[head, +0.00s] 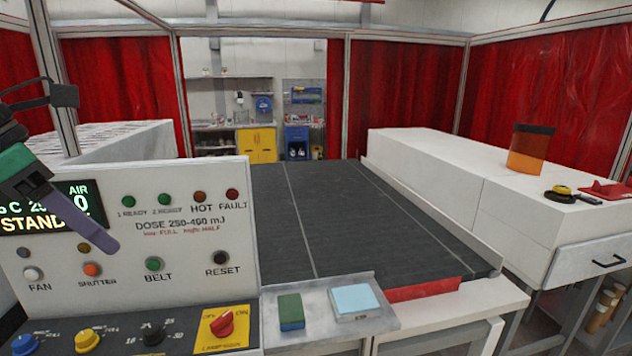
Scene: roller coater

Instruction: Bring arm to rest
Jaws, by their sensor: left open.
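My left gripper (96,228) comes in from the left edge, with a dark body, a green section and a purple-grey finger slanting down to the right. It is open, and I see nothing held in it. It hangs in front of the light control panel (185,240) and covers part of the lit display (75,205). The picture does not show clearly whether it touches the panel. My right gripper is not in view.
A dark belt (350,225) runs back beside the panel. A small shelf (325,318) holds a green block (291,312) and a pale blue pad (355,299). Red curtains (400,95) surround the cell.

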